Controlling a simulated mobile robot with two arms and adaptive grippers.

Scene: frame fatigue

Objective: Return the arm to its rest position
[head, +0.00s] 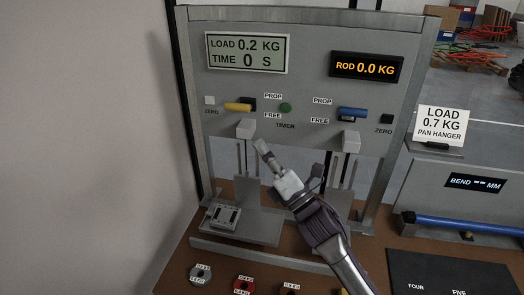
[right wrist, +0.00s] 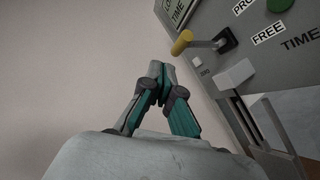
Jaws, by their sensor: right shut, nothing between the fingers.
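My right gripper (head: 260,147) is in front of the grey test panel (head: 300,107) in the head view, below the yellow lever. In the right wrist view its fingers (right wrist: 158,70) are shut together with nothing between them, and the wall is behind them. The yellow-handled lever (head: 238,107) points left; it also shows in the right wrist view (right wrist: 182,42), near the fingers but apart from them. The blue-handled lever (head: 352,113) is at the panel's right side. My left gripper is not in view.
The panel displays (head: 246,53) read load 0.2 kg and time 0 s. Weights (head: 201,275) lie at the front of the brown bench. A bend-gauge unit (head: 450,185) with a blue rod (head: 465,227) stands at right. The plain wall (head: 85,130) fills the left.

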